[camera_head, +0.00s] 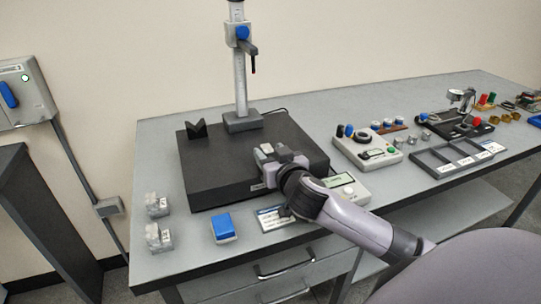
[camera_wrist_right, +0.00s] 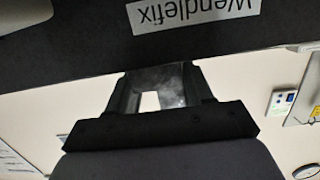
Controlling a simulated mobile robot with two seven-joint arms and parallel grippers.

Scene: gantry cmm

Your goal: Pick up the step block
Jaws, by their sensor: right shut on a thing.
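My right gripper (camera_head: 268,163) is shut on a small light-grey metal block, the step block (camera_head: 265,148), over the front part of the dark granite plate (camera_head: 222,180). In the right wrist view the block (camera_wrist_right: 172,82) sits between the two dark fingers of the right gripper (camera_wrist_right: 160,90), with a bright patch on its face. The fingers hide its sides, and I cannot tell whether its underside touches the plate. My left gripper is not in view.
A measuring column (camera_head: 240,85) stands at the plate's back, near a black V-block (camera_head: 196,130). Two grey fixtures (camera_head: 158,238) and a blue-topped box (camera_head: 224,228) lie at front left. A control box (camera_head: 367,145) and compartment tray (camera_head: 459,157) are to the right.

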